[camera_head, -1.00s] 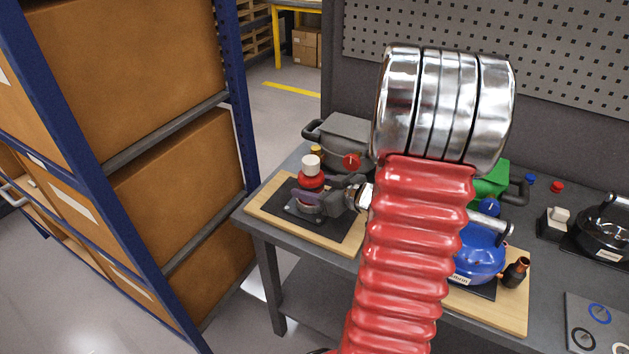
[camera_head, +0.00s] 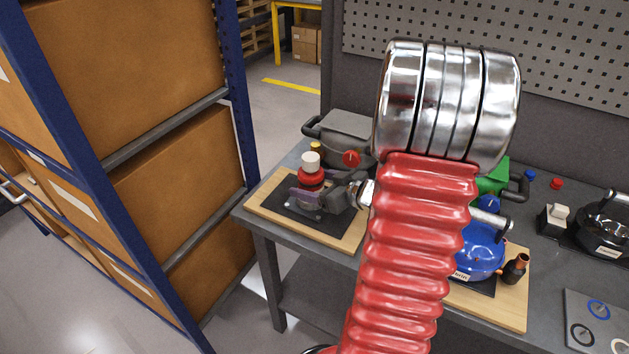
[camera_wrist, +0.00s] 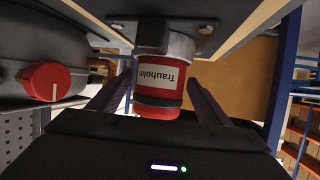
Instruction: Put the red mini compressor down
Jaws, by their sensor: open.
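The red mini compressor (camera_head: 312,177) stands upright on a dark mat on the left wooden pallet (camera_head: 338,242). It has a red body and a white cap. My gripper (camera_head: 322,199) is at its right side, with the jaws open around it at a low height. My arm hides part of the table.
A grey unit with a red knob (camera_head: 347,131) stands behind. A black compressor (camera_head: 604,236) is farther right. A blue-framed shelf (camera_head: 232,95) stands left of the table.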

